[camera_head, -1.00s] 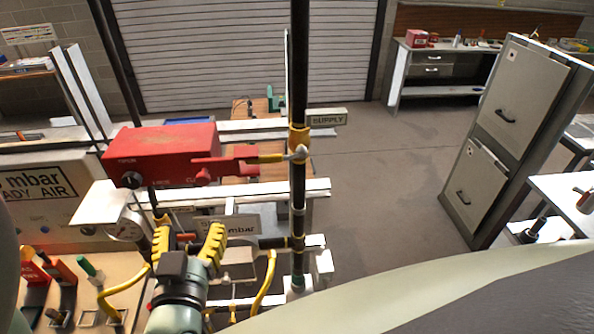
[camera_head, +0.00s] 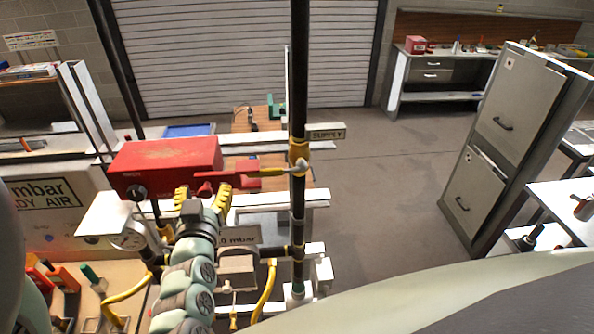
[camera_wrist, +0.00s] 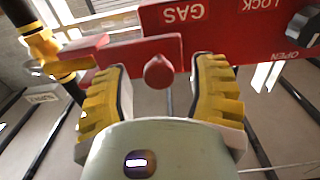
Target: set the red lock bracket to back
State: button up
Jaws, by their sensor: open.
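The red lock bracket (camera_head: 212,180) is a flat red piece at the front right of a red box (camera_head: 165,165). In the wrist view the bracket (camera_wrist: 130,58) carries a round red knob (camera_wrist: 158,72), which lies between my fingers in the picture. My gripper (camera_head: 203,194) is open, with a yellow ribbed finger on either side, just below and in front of the bracket. In the wrist view my gripper (camera_wrist: 160,75) looks empty; whether a finger touches the bracket cannot be told. A dark dial (camera_wrist: 303,26) sits on the box beside "LOCK" and "OPEN" lettering.
A black vertical pipe (camera_head: 298,80) with a yellow fitting (camera_head: 298,152) stands right of the bracket. A pressure gauge (camera_head: 130,236) and yellow hoses (camera_head: 125,296) are at lower left. A grey cabinet (camera_head: 505,140) stands at right, with open floor before it.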

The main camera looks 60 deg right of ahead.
jog(key=shift+w+d, duration=0.3)
jog(key=shift+d, duration=0.1)
jog(key=shift+o, duration=0.3)
grip_shut()
